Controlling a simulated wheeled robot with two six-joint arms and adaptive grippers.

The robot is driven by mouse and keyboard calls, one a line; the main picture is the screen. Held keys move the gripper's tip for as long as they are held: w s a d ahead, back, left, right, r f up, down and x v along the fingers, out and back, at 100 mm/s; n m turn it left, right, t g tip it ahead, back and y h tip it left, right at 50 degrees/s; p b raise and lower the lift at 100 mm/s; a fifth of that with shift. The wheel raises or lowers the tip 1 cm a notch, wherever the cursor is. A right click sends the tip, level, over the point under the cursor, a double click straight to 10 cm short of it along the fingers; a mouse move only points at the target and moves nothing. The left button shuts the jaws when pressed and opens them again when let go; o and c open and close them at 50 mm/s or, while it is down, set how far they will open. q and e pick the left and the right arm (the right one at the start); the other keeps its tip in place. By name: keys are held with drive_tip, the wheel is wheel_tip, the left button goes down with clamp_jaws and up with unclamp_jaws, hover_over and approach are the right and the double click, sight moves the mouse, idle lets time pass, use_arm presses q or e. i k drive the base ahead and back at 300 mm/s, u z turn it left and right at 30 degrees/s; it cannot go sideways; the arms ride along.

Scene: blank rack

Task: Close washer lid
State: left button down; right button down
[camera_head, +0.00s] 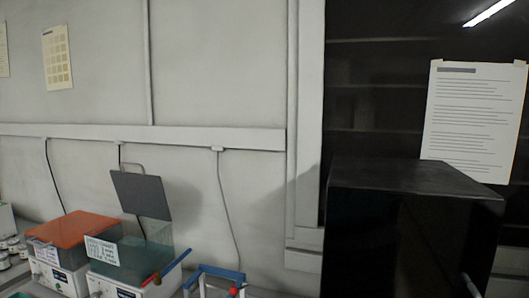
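A washer (130,262) with a translucent teal tub and a white labelled base stands at the lower left. A white label (102,251) is on the tub's front. Left of it, a similar unit (60,262) has an orange-red lid (72,228) lying flat on it. The lower parts of both units are cut off by the frame. Neither of my grippers shows in this view.
A blue-topped frame (215,271) and a blue and red bar (166,268) are just right of the washer. Small jars (10,250) stand at the far left. A large glossy black box (412,235) fills the lower right. Cables hang down the wall behind.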

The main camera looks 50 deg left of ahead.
sight(142, 194)
drive_tip(key=z, duration=1.35)
drive_tip(key=k, duration=1.85)
drive_tip(key=u, duration=1.4)
